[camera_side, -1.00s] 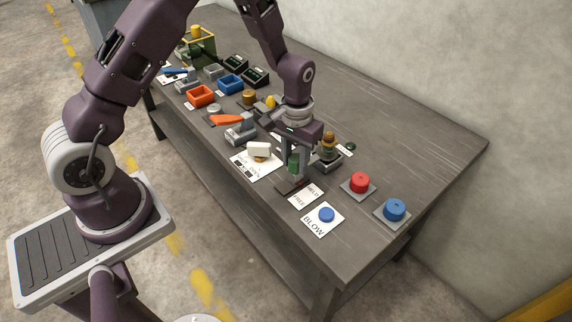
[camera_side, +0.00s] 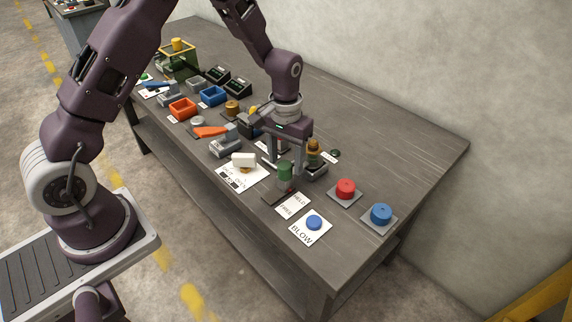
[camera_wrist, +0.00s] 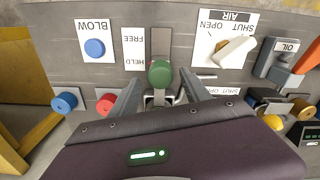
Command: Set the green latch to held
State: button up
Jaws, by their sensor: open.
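The green latch (camera_side: 286,172) has a green knob and stands on a dark plate beside a white card (camera_side: 293,206) marked HELD and FREE. In the wrist view the knob (camera_wrist: 160,73) appears beside the HELD end of the card (camera_wrist: 133,50). Its stem is partly hidden, so its exact setting is hard to tell. My gripper (camera_side: 284,167) is open, with its fingers just behind the knob in the side view. In the wrist view the fingertips of my gripper (camera_wrist: 160,80) lie on either side of the knob, apart from it, with nothing held.
A blue BLOW button (camera_side: 314,222) is in front of the card. A red button (camera_side: 345,188) and a blue button (camera_side: 381,213) stand to the right. A white-handled AIR valve (camera_side: 243,160) is to the left. A brown-topped fixture (camera_side: 313,155) stands close behind my gripper.

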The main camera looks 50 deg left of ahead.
jog(key=shift+r, duration=2.55)
jog(key=s+d+r+m+t, duration=0.1)
jog(key=s+r, duration=0.4)
jog(key=r, duration=0.3)
jog(key=s+d+r+t, duration=0.1)
jog(key=s+r+t, duration=0.1)
jog(key=s+r, duration=0.45)
jog(key=s+r+m+t, duration=0.2)
jog(key=s+r, duration=0.3)
jog(key=s, duration=0.9)
jog(key=shift+r+t, duration=0.2)
jog(key=shift+t, duration=0.1)
